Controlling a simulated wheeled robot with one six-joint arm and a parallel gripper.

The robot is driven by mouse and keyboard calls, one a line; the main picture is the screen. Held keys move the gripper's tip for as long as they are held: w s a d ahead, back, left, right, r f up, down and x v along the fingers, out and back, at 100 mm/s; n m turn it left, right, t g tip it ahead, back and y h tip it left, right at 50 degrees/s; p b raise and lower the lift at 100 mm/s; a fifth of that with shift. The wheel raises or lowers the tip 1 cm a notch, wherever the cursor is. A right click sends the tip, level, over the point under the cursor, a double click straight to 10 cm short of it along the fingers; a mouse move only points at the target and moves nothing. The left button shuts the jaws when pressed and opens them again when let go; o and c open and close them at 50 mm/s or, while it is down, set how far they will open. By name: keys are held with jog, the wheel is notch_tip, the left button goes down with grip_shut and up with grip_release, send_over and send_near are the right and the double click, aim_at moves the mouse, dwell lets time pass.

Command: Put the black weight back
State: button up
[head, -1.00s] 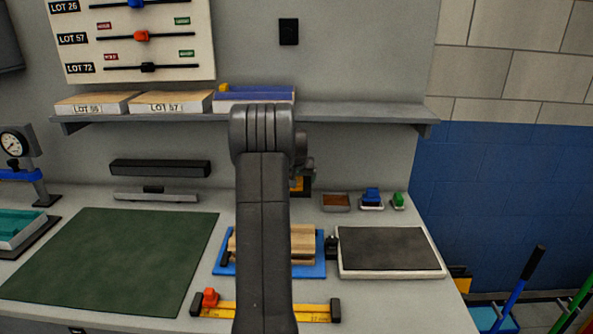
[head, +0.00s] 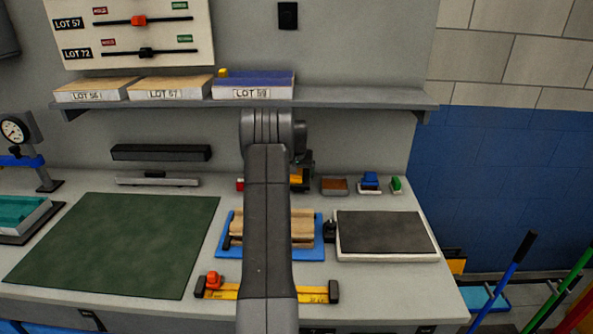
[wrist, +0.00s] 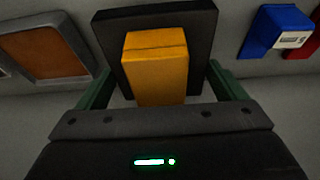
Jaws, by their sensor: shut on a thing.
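My gripper (wrist: 160,95) shows in the wrist view with a green finger on each side of the black weight (wrist: 203,42). It is shut on the weight. The weight is a dark block with a yellow block-shaped part (wrist: 155,62) on the side facing the wrist camera. In the head view my arm covers most of the gripper and weight; only a bit of yellow and black shows right of the arm, over the back of the bench. I cannot tell whether the weight touches the surface.
A brown-filled tray (head: 334,187), a blue item (head: 370,181) and a green item (head: 397,185) stand at the back right. A shelf (head: 350,98) with boxes runs above. In front are a blue tray (head: 230,250), a dark-topped slab (head: 385,233) and a green mat (head: 120,240).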

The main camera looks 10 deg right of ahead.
jog(key=shift+w+r+g+p, duration=0.25)
jog(key=shift+r+g+p, duration=0.05)
jog(key=shift+g+p, duration=0.1)
jog(key=shift+f, duration=1.45)
jog(key=shift+f, duration=0.15)
jog(key=o, duration=1.8)
jog(key=shift+s+f, duration=0.1)
jog(key=shift+s, duration=0.05)
jog(key=shift+c, duration=0.2)
jog(key=b+v, duration=0.1)
jog(key=v, duration=0.4)
jog(key=s+b, duration=0.1)
jog(key=s, duration=0.3)
jog(key=s+a+b, duration=0.1)
jog(key=s, duration=0.2)
jog(key=s+a+b, duration=0.1)
jog(key=s, duration=0.3)
jog(key=shift+s+a, duration=0.2)
jog(key=shift+s, duration=0.15)
